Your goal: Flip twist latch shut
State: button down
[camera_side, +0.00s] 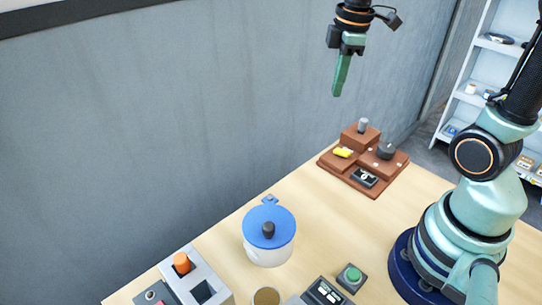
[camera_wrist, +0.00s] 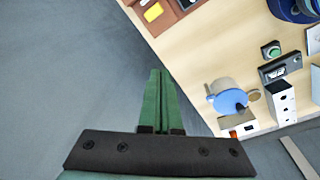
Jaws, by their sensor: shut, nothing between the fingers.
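A brown stepped board (camera_side: 374,187) sits at the far end of the wooden table. On its front step is a small black plate with a pale fitting (camera_side: 364,177), which looks like the twist latch; its position is too small to tell. The board carries a yellow piece (camera_side: 343,152), a black knob (camera_side: 386,150) and a grey cylinder (camera_side: 363,125). My gripper (camera_side: 338,92) is shut and empty, high above the board and apart from it. In the wrist view my gripper (camera_wrist: 160,74) points past the table edge, with the board (camera_wrist: 168,16) cut off at the top.
A white pot with a blue lid (camera_side: 269,226) stands mid-table. A green button box (camera_side: 351,278), a dark switch box (camera_side: 325,293) and a grey panel with an orange knob (camera_side: 195,280) are nearer the front. A grey wall (camera_side: 180,120) runs behind the table.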

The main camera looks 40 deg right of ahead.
jog(key=w+d+f+n+g+y, duration=0.1)
jog(key=w+d+f+n+g, duration=0.15)
jog(key=d+f+n, duration=0.35)
jog(key=n, duration=0.2)
send_near(344, 152)
jog(key=shift+g, duration=0.35)
jog(key=f, duration=0.6)
jog(key=shift+s+a+f, duration=0.25)
jog(key=shift+s+f, duration=0.1)
jog(key=shift+f, duration=0.05)
